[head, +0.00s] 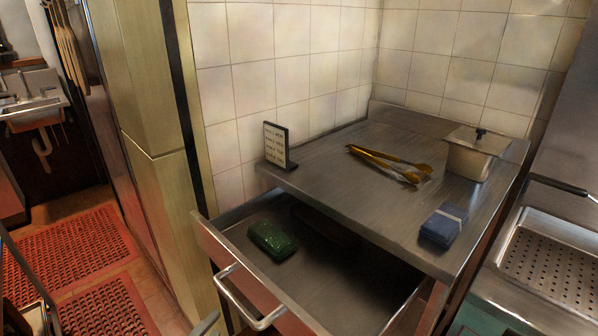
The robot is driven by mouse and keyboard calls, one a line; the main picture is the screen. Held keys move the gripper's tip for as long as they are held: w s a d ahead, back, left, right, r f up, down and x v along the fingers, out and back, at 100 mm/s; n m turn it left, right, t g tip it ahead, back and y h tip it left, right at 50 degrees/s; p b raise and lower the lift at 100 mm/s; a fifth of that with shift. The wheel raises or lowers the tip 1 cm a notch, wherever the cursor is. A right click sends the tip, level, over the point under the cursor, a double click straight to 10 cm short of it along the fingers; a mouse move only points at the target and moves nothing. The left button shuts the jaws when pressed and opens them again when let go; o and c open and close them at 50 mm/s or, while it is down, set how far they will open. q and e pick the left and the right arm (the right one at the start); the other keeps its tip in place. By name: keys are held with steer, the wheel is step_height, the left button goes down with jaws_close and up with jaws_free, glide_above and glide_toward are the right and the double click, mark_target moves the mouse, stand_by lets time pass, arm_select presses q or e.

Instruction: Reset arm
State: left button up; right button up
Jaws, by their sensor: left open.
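Only a small grey tip of my left gripper (206,325) shows at the bottom edge, just left of the drawer handle (250,303). It looks empty and apart from the handle, and the rest of it is cut off by the frame. It is open. My right gripper is not in view. The metal drawer (222,236) under the counter is pulled open. A dark green block-shaped item (272,240) lies in it, with a darker item further back in the shadow under the counter.
The steel counter (340,170) holds a small sign (276,146), yellow-handled tongs (389,164), a lidded metal container (474,154) and a folded blue cloth (443,226). A perforated metal tray (552,265) is at right. Red mats (75,250) lie on the floor at left.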

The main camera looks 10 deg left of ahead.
arm_select(q)
steer(key=s+a+f+n+g+y, duration=0.15)
steer(key=s+f+n, duration=0.25)
steer(key=f, duration=0.4)
steer(key=s+a+f+n+g+y, duration=0.1)
steer(key=s+f+n+g, duration=0.25)
steer(key=f, duration=0.55)
steer(key=s+a+f+n+g+y, duration=0.1)
steer(key=s+a+f+n+y, duration=0.2)
steer(key=f, duration=0.5)
steer(key=s+d+f+n+g, duration=0.3)
steer(key=s+f, duration=0.3)
steer(key=s, duration=0.4)
steer(key=s+d+f+n+g+h, duration=0.1)
steer(key=s+d+f+n+g, duration=0.2)
steer(key=s+f, duration=0.4)
steer(key=s+n+g, duration=0.1)
steer(key=s+n, duration=0.1)
steer(key=s, duration=0.1)
steer(key=shift+s+d+n+g, duration=0.25)
steer(key=shift+s+n+g, duration=0.05)
steer(key=shift+n, duration=0.05)
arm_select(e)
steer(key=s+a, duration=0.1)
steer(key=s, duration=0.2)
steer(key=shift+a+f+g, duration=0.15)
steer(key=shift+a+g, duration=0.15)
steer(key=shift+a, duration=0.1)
